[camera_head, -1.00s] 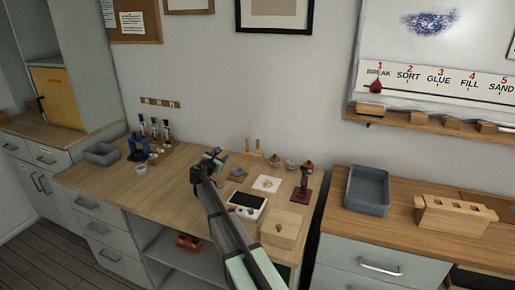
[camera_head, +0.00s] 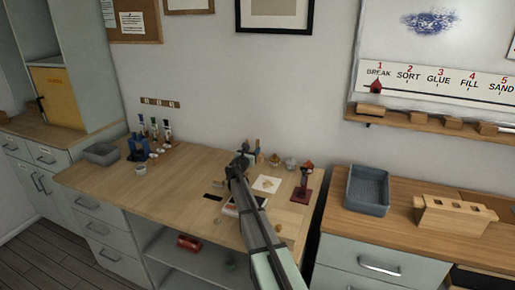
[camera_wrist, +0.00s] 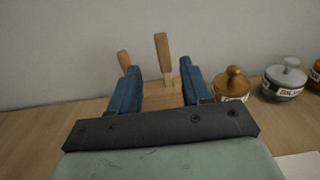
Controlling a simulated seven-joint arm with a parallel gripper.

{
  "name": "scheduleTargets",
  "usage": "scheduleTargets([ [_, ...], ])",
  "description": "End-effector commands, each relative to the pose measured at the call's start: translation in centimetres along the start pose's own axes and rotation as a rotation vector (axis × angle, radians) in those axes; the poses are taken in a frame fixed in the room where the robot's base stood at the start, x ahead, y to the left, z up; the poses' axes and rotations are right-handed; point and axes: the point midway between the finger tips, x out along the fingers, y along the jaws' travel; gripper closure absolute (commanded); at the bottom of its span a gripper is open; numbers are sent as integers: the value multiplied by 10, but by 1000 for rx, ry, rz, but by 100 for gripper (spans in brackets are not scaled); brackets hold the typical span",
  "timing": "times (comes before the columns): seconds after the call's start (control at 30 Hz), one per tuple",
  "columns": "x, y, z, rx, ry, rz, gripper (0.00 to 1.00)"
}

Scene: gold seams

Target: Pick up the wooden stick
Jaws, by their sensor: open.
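Two upright wooden sticks stand at the back of the workbench near the wall. In the wrist view, one wooden stick (camera_wrist: 162,55) rises from a light wooden block (camera_wrist: 158,97) and shows in the gap between my fingers. The second stick (camera_wrist: 123,60) leans slightly, its lower part hidden behind my left finger. My gripper (camera_wrist: 158,88) has two blue fingers, open and apart, with nothing gripped. In the head view my gripper (camera_head: 246,153) is at the back of the bench, beside a stick (camera_head: 257,144); it hides much of that spot.
Lidded jars, one gold (camera_wrist: 233,84) and one silver (camera_wrist: 285,79), stand close to the right of my fingers. A white square (camera_head: 267,184) and a dark red stand (camera_head: 303,190) are on the right. The left-middle bench (camera_head: 150,190) is mostly clear.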

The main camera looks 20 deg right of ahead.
Motion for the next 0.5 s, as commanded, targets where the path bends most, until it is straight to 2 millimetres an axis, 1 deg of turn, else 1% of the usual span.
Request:
scheduleTargets([
  [0.03,8,1,0,0,0,-1,52],
  [0.27,17,-1,0,0,0,0,52],
  [0.37,27,-2,-1,1,0,0,52],
  [0.5,47,-5,-3,1,0,-1,52],
])
